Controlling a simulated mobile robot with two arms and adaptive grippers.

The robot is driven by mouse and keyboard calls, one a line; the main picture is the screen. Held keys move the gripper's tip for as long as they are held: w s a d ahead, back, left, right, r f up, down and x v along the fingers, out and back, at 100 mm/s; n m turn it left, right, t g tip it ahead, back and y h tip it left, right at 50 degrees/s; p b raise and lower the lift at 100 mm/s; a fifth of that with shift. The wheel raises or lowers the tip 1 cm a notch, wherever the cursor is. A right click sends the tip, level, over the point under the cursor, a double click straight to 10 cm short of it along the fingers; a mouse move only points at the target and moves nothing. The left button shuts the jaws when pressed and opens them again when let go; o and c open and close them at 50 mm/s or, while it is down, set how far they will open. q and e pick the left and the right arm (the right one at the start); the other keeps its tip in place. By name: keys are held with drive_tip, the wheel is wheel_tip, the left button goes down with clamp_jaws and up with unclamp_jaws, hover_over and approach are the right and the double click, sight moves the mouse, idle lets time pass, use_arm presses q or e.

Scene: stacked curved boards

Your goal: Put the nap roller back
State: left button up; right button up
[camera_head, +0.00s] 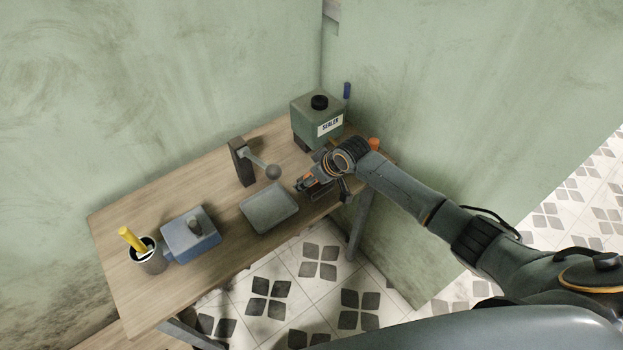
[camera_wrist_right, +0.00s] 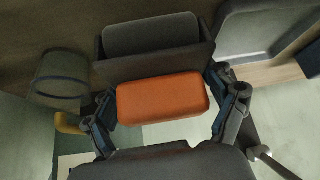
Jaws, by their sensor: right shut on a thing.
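My right gripper (camera_head: 306,185) is over the right part of the wooden table, just right of the grey tray. In the right wrist view its two fingers (camera_wrist_right: 163,110) are shut on the ends of an orange rounded block (camera_wrist_right: 163,97), which I take for the nap roller. My left gripper is not in view.
On the table (camera_head: 215,185) stand a sealer container (camera_head: 308,112), a dark post with a ball-ended arm (camera_head: 243,163), a grey tray (camera_head: 268,207), a blue box (camera_head: 190,236) and a cup (camera_head: 150,259) with a yellow item. A small orange thing (camera_head: 374,143) is behind my wrist.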

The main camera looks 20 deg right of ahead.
drive_tip(key=shift+f, duration=0.9)
drive_tip(key=shift+s+f+b, duration=0.2)
drive_tip(key=shift+f+b, duration=0.1)
drive_tip(key=shift+f, duration=0.25)
drive_tip(key=shift+s+f, duration=0.15)
drive_tip(key=shift+c, duration=1.3)
drive_tip(key=o, duration=1.4)
drive_tip(key=shift+f, duration=0.1)
drive_tip(key=shift+o, duration=0.2)
drive_tip(key=shift+w, duration=0.25)
